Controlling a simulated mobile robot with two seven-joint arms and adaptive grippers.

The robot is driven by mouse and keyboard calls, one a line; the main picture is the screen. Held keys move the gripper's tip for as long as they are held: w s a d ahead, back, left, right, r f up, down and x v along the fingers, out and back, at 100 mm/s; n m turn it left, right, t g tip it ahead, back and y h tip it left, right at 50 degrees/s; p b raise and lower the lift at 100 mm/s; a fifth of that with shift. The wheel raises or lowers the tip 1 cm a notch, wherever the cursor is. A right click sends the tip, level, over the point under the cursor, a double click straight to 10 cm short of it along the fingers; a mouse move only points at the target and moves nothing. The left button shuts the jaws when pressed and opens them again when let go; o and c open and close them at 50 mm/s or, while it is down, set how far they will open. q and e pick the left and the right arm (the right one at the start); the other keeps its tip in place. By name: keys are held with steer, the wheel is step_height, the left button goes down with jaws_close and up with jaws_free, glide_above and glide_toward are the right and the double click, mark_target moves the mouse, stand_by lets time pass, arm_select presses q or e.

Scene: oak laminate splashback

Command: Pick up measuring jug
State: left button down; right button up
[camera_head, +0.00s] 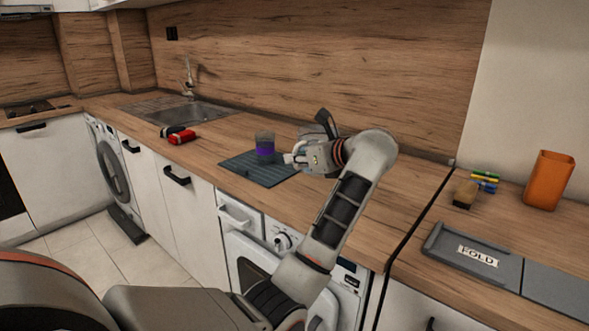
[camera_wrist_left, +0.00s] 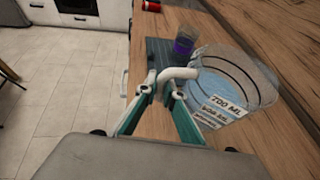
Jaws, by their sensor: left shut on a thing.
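The measuring jug (camera_wrist_left: 238,72) is a clear, round vessel with a white handle and a label reading 700 ML. It fills the right of the left wrist view. My left gripper (camera_wrist_left: 163,90) has its teal fingers closed on the handle (camera_wrist_left: 181,73). In the head view the left gripper (camera_head: 297,158) is over the counter beside the dark ribbed mat, and I cannot make the jug out clearly there behind my wrist. Whether the jug touches the counter I cannot tell. My right gripper is not in view.
A purple-banded cup (camera_head: 265,144) stands on the dark ribbed mat (camera_head: 250,172), close to the gripper. A red and black tool (camera_head: 179,135) lies near the sink (camera_head: 190,113).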

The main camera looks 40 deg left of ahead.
arm_select(q)
steer(key=shift+r+p, duration=0.7)
steer(key=shift+r, duration=5.8)
steer(key=shift+r, duration=0.1)
steer(key=shift+s+d, duration=0.1)
